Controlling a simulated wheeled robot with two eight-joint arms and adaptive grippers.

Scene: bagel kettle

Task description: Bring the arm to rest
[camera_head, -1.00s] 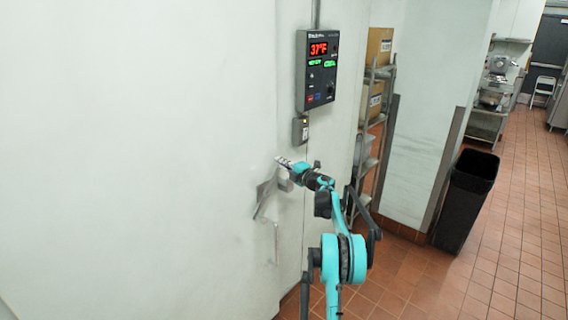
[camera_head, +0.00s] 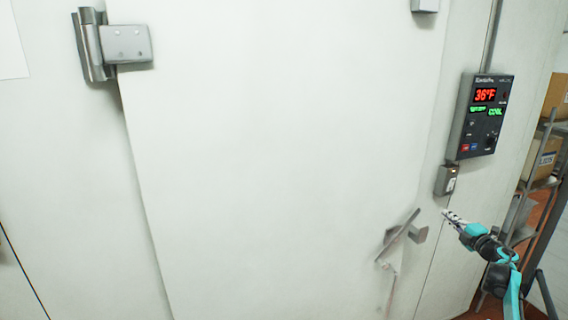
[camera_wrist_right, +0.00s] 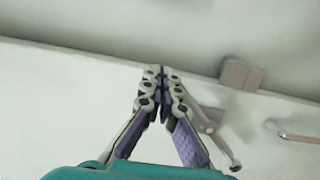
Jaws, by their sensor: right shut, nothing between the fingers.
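My right gripper (camera_head: 449,215) is at the lower right of the head view, in front of the white door, just right of the metal door handle (camera_head: 398,238). In the right wrist view its fingers (camera_wrist_right: 161,74) meet at the tips, shut and empty. The handle's parts show to the right of the fingers there, and I cannot tell whether there is a gap between them. My right arm (camera_head: 497,268), teal and black, comes in from the lower right. My left gripper is not in view.
The white door (camera_head: 270,160) fills most of the head view, with a metal hinge (camera_head: 125,44) at the upper left. A control panel (camera_head: 481,117) reading 36°F hangs on the wall above the gripper. A shelf rack with boxes (camera_head: 546,160) stands at the right edge.

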